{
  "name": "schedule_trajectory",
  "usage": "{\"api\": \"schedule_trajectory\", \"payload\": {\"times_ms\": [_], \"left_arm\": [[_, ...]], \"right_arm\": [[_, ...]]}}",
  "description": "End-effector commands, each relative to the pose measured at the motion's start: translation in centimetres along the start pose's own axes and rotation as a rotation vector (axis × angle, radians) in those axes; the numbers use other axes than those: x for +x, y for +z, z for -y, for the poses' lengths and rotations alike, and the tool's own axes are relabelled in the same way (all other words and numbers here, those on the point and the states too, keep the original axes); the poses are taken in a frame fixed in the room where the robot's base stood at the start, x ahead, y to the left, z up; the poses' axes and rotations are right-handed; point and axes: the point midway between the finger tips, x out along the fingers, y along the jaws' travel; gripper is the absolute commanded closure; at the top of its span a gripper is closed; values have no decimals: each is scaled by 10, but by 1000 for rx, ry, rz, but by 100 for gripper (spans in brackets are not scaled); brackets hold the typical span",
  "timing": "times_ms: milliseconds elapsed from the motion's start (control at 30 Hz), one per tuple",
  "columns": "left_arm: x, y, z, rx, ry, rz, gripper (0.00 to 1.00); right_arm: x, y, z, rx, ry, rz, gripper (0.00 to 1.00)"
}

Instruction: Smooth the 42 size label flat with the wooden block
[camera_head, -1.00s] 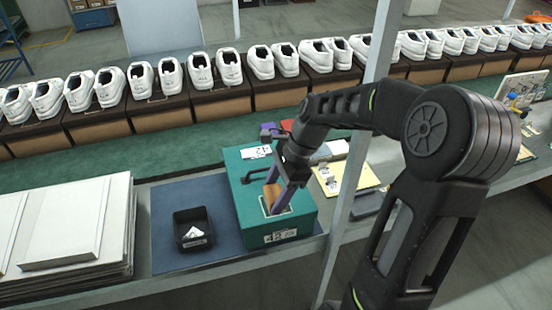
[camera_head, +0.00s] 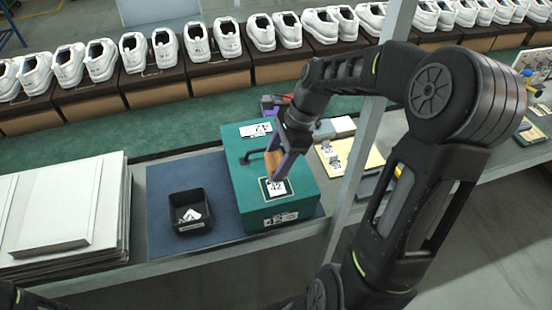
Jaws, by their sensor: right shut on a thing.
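A green shoe box (camera_head: 300,178) sits on a dark blue mat. On its lid a white size label (camera_head: 276,189) reading 42 lies inside a dark square outline, and it looks flat. My right gripper (camera_head: 280,166), with purple fingers, is shut on the wooden block (camera_head: 272,164). The block is just behind the label and leaves it mostly uncovered. I cannot tell whether the block touches the lid. Other 42 labels show at the back of the lid (camera_head: 256,130) and on the box's front side (camera_head: 281,218). My left gripper is not in view.
A black tray (camera_head: 173,215) with small white pieces stands left of the box on the blue mat (camera_head: 165,177). Stacked white panels (camera_head: 70,215) lie further left. A grey post (camera_head: 345,190) stands right of the box. White shoes (camera_head: 195,41) line the back.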

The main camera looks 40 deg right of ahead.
Motion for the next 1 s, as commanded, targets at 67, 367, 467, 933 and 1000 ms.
{"api": "schedule_trajectory", "payload": {"times_ms": [67, 367, 467, 933, 1000], "left_arm": [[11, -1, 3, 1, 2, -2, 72], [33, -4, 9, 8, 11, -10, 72], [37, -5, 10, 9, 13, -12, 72], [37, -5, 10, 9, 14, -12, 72], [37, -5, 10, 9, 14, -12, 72]], "right_arm": [[12, -5, 0, 0, 0, 0, 73], [38, -16, 0, 0, 0, 0, 73], [43, -18, 0, 0, 0, 0, 73], [43, -18, 0, 0, 0, 0, 73], [43, -18, 0, 0, 0, 0, 73]]}}
